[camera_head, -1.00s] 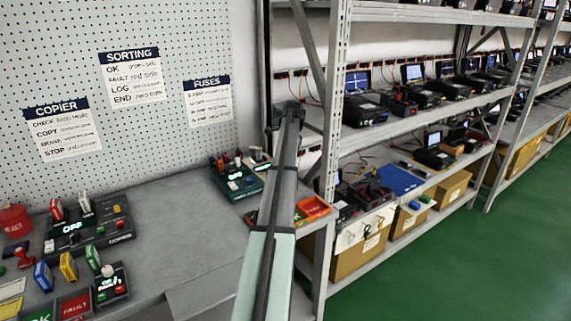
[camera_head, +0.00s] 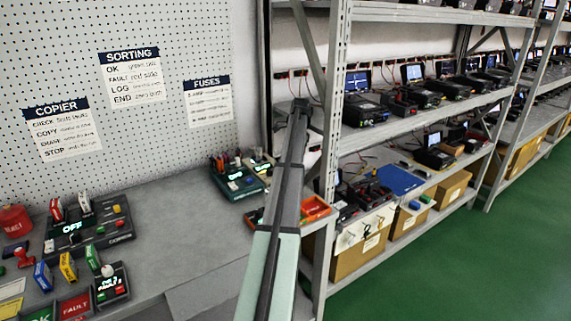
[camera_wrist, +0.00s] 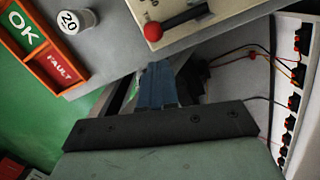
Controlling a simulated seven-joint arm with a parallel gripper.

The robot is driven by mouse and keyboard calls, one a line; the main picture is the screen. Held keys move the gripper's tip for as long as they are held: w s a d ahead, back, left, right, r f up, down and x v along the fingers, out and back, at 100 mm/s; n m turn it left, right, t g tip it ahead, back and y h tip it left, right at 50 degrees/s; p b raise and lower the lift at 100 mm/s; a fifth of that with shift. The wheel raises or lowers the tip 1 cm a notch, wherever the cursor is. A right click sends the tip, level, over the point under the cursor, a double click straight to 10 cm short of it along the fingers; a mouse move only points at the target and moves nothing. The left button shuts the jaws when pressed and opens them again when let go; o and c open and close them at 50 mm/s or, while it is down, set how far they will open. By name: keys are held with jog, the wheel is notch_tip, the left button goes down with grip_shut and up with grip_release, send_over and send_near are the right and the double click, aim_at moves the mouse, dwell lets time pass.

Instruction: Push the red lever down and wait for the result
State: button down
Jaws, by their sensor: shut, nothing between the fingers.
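The red lever shows in the wrist view as a round red knob (camera_wrist: 153,31) on a dark bar (camera_wrist: 186,18). It is mounted on a cream-coloured box (camera_wrist: 210,10) at the top of the picture. My gripper (camera_wrist: 158,70) is shut and empty, its bluish fingers pointing toward the box. The fingertips are just below the knob in the picture; I cannot tell whether they touch the box. In the head view my arm runs up to the shelf post and hides the lever and my gripper. No result readout shows on the visible part of the box.
An orange tray (camera_wrist: 40,42) with green OK and red FAULT sections lies beside a white cylinder marked 20 (camera_wrist: 76,20). A switch strip (camera_wrist: 296,95) with wires is at right. In the head view, metal shelving (camera_head: 335,150) stands beside my arm; the bench (camera_head: 175,220) holds several devices.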

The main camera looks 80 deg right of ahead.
notch_tip(320, 180, up, 7)
jog(key=shift+s+d+r, duration=0.15)
jog(key=shift+s, duration=0.15)
dwell(0.5)
